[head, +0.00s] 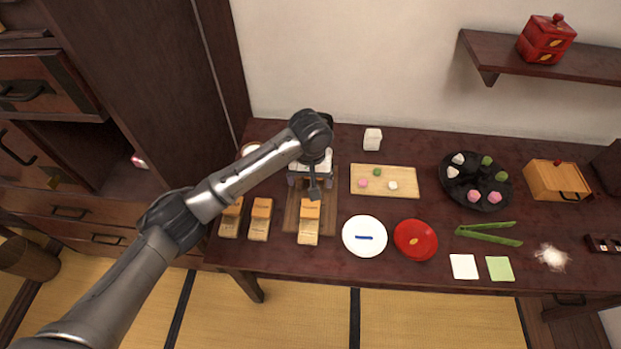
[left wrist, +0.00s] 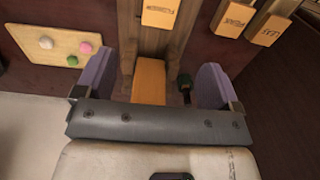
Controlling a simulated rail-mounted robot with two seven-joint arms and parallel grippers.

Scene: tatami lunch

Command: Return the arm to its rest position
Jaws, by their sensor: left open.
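My left arm reaches in from the left over the dark table. Its gripper (head: 310,183) is above the wooden tray (head: 290,215) at the back left. In the left wrist view my gripper (left wrist: 152,85) has its two purple fingers wide apart. An orange block (left wrist: 149,80) shows between and beyond the fingers; I cannot tell how far below them it is. Nothing appears clamped. A labelled orange-topped box (head: 308,225) stands at the tray's front. My right gripper is in neither view.
Two more labelled boxes (head: 231,217) (head: 260,220) stand left of the tray. A cutting board (head: 410,172) with small sweets, a white plate (head: 364,250), a red plate (head: 415,255) and a black dish (head: 455,190) lie to the right. A tall cabinet (head: 150,90) stands left.

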